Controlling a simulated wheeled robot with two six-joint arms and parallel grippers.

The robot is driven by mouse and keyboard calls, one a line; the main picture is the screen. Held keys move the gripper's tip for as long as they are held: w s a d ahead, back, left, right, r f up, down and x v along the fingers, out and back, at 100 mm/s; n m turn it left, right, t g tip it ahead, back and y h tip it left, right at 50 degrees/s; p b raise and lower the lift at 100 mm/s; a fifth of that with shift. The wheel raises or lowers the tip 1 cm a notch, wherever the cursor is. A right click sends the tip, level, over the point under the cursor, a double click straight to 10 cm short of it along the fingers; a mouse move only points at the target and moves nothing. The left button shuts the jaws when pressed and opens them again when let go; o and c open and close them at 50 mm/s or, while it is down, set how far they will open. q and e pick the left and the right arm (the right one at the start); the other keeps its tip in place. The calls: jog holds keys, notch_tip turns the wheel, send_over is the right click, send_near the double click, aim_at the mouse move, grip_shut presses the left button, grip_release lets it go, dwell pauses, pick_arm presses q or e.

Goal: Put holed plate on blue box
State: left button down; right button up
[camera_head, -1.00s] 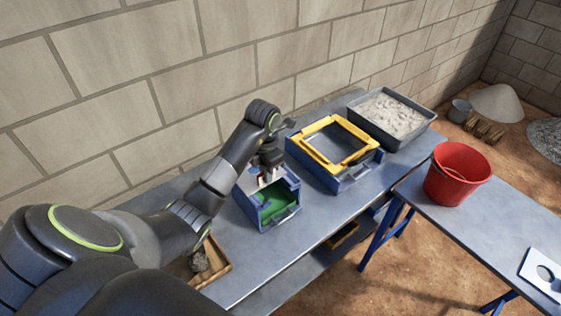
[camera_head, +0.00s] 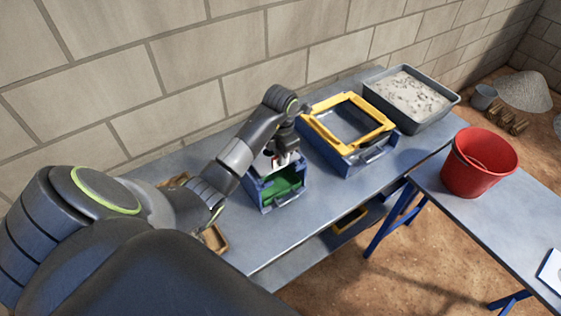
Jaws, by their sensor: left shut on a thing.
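A white holed plate (camera_head: 551,268) lies on the right-hand table, cut off by the right edge of the picture. A blue box (camera_head: 266,195) with a green inside stands on the long bench. Another blue box (camera_head: 343,155) with a yellow frame on top stands behind it to the right. My left gripper (camera_head: 284,157) is over the green-lined box, pointing down, shut on a small white part (camera_head: 289,160) at its top. The fingertips are small and partly hidden, so the part's shape is unclear. My right gripper is not in view.
A red bucket (camera_head: 478,163) stands on the right-hand table (camera_head: 470,215). A grey tray of pale gravel (camera_head: 410,97) is at the bench's far end. A wooden tray (camera_head: 214,239) is partly hidden by my left arm. A block wall runs behind the bench.

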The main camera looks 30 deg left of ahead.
pick_arm(q)
jog(key=shift+s+f, duration=0.1)
jog(key=shift+f, duration=1)
jog(key=c, duration=1.9)
grip_release()
jog(key=o, duration=0.4)
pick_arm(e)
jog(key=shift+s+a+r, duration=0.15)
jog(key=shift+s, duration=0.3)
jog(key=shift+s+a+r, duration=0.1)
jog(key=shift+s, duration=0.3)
